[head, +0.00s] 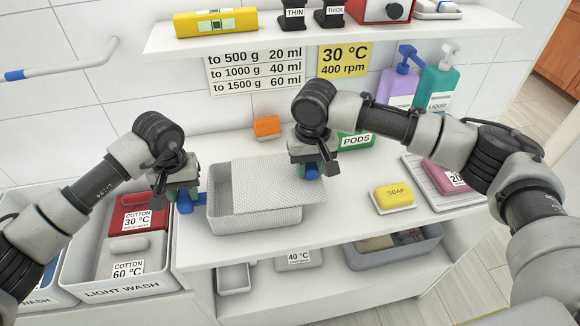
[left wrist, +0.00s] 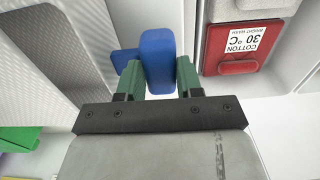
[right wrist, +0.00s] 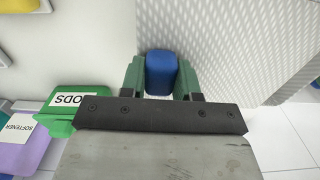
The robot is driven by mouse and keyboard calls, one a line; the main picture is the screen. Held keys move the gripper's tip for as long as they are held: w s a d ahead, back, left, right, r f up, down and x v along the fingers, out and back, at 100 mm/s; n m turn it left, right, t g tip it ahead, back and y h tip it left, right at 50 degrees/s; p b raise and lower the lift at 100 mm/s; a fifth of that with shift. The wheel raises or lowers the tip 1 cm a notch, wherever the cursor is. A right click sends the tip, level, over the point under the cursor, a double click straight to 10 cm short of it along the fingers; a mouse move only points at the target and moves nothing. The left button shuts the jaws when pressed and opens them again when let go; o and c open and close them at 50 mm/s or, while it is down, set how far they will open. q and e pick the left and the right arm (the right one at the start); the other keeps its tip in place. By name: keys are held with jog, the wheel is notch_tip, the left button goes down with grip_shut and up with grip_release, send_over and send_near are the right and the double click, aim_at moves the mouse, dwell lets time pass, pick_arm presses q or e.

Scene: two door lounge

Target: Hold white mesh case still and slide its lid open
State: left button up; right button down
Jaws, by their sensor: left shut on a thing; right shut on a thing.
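The white mesh case (head: 255,222) stands on the white counter. Its mesh lid (head: 262,173) lies on top, shifted right, so a strip of the case at the left is open and the lid overhangs the right end. My left gripper (head: 186,200) is at the case's left end, shut on the case's blue handle; the handle shows between the fingers in the left wrist view (left wrist: 158,62). My right gripper (head: 310,172) is above the lid's right part, shut on the lid's blue knob, which shows between the fingers in the right wrist view (right wrist: 160,72).
A yellow soap bar (head: 395,195) and a pink item on a ribbed tray (head: 426,176) sit to the right. An orange block (head: 267,127) and green PODS box (head: 356,144) stand behind. Laundry bins (head: 138,222) are at the left. Counter right of the case is clear up to the soap.

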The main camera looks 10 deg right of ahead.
jog(key=d, duration=1)
jog(key=shift+s+d, duration=0.2)
jog(key=c, duration=0.8)
grip_release()
jog(key=shift+r, duration=0.1)
notch_tip(320, 180, up, 12)
